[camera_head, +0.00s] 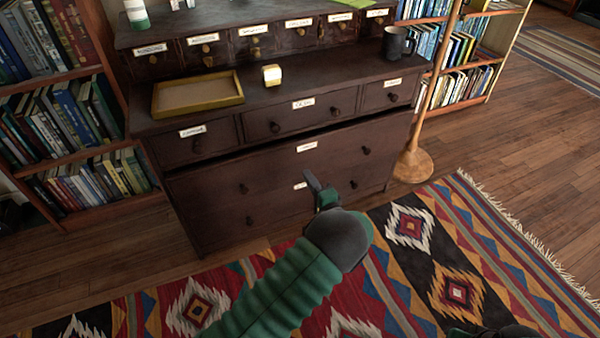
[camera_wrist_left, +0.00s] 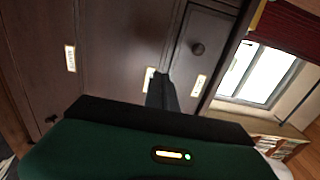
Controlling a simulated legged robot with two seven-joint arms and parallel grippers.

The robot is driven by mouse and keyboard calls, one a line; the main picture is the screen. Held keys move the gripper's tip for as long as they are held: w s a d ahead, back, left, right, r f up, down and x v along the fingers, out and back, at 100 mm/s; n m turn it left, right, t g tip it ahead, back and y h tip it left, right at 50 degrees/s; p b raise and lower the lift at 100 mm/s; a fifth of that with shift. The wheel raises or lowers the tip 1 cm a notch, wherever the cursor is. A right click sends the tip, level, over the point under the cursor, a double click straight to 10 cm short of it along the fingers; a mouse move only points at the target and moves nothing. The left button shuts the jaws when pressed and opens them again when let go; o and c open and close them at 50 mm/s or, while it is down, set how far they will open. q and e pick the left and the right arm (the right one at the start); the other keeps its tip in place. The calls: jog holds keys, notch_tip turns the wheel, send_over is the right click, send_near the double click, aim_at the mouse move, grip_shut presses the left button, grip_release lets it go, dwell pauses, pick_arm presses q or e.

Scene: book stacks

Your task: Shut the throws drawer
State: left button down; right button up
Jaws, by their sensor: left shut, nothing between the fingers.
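A dark wooden dresser stands ahead with labelled drawers. Its upper wide drawer (camera_head: 290,165) stands out a little, with a dark gap along its top edge. Its small label (camera_head: 306,147) is too small to read, so I cannot confirm that it is the throws drawer. The bottom wide drawer (camera_head: 270,212) is below it. My left gripper (camera_head: 311,180) is shut and empty in front of the wide drawers, near the bottom label. In the left wrist view its fingers (camera_wrist_left: 161,84) point at the dark drawer fronts; I cannot tell if they touch.
A yellow tray (camera_head: 197,94), a small cream and yellow block (camera_head: 271,75) and a dark mug (camera_head: 397,43) are on the dresser. Bookshelves stand on both sides. A wooden stand (camera_head: 413,164) is at the dresser's right. A patterned rug (camera_head: 410,225) covers the floor in front.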

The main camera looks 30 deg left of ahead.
aim_at(290, 147)
pick_arm(q)
jog(key=b+x, duration=0.2)
jog(key=x, duration=0.1)
jog(key=b+x, duration=0.2)
jog(key=x, duration=0.2)
jog(key=b+x, duration=0.3)
jog(key=x, duration=0.1)
jog(key=shift+w+a+f, duration=0.15)
jog(key=shift+w+f, duration=0.05)
jog(key=shift+f, duration=0.15)
jog(key=shift+w+a+r, duration=0.1)
jog(key=shift+w+a, duration=0.05)
jog(key=shift+r, duration=0.15)
